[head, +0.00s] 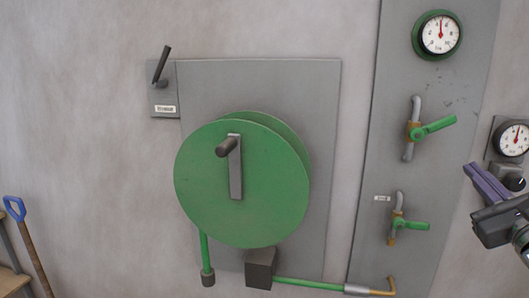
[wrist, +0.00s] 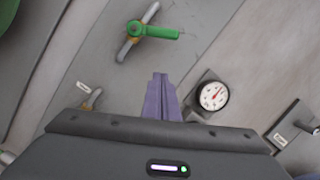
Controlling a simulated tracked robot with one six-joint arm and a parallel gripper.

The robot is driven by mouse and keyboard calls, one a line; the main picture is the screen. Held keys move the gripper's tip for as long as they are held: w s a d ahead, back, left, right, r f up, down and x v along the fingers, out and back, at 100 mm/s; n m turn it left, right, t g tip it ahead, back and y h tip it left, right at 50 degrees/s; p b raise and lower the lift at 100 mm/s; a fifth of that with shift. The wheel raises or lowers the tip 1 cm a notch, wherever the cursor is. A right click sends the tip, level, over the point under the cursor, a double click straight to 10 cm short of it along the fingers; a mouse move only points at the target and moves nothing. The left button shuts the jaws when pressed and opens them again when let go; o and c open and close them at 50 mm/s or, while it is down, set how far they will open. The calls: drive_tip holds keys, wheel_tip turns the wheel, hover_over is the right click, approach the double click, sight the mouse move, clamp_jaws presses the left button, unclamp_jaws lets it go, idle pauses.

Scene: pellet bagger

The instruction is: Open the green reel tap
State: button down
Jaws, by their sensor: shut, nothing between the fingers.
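Two taps with green lever handles sit on the grey panel (head: 431,30). The upper tap (head: 436,127) has its lever pointing right and slightly up, across its pipe; it also shows in the wrist view (wrist: 155,32). The lower tap (head: 411,225), beside a small white label (head: 382,198), has its lever pointing right, across its pipe. A hose from the green reel (head: 270,185) leads toward the pipe below it. In the wrist view the lower tap (wrist: 93,98) is partly hidden by my gripper body. My gripper (head: 473,169) is shut and empty, right of both taps, touching neither.
A green-rimmed gauge (head: 439,35) is above the taps. Another gauge (head: 514,139) is on the wall close to my gripper; it also shows in the wrist view (wrist: 213,96). A dark lever (head: 161,66) is left of the reel. A blue-handled tool (head: 14,208) stands far left.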

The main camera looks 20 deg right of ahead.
sight(434, 127)
drive_tip(key=w+d+r, duration=0.1)
drive_tip(key=w+r, duration=0.4)
drive_tip(key=w, duration=0.2)
drive_tip(key=shift+w, duration=0.4)
drive_tip(key=shift+r, duration=0.1)
